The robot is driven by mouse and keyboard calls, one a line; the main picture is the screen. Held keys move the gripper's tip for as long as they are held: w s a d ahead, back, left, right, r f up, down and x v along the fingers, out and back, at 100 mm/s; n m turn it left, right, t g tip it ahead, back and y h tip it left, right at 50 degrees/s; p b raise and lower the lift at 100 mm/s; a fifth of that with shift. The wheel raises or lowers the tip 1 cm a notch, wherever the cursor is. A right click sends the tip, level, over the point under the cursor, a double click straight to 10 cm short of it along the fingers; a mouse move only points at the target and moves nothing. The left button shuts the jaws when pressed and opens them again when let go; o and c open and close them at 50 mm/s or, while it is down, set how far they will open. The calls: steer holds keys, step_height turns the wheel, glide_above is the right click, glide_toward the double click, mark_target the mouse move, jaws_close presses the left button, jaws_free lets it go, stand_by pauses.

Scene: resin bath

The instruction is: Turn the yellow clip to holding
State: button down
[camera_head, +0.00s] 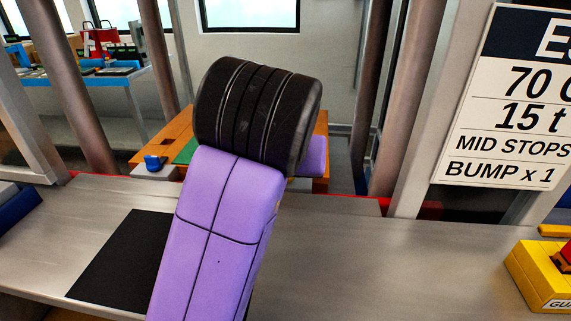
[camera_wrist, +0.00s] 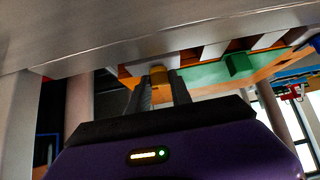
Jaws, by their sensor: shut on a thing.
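In the wrist view my gripper (camera_wrist: 160,84) has its two dark fingers on either side of a small yellow-orange piece, which looks like the yellow clip (camera_wrist: 160,74). The fingers are shut on it. The piece sits just below the edge of a grey metal surface (camera_wrist: 110,45) in that view. Most of the clip is hidden between the fingers, and I cannot tell which way it is turned. In the head view my purple and black arm hides the gripper and the clip.
A grey metal bench (camera_head: 400,255) crosses the head view, with a black mat (camera_head: 122,262) at left and a yellow box (camera_head: 543,275) at right. A sign (camera_head: 512,110) and metal posts stand behind.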

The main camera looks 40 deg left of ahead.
steer(key=shift+f, duration=0.1)
steer(key=c, duration=1.2)
jaws_free()
steer(key=shift+o, duration=0.2)
steer(key=v, duration=0.8)
steer(key=shift+f, duration=0.1)
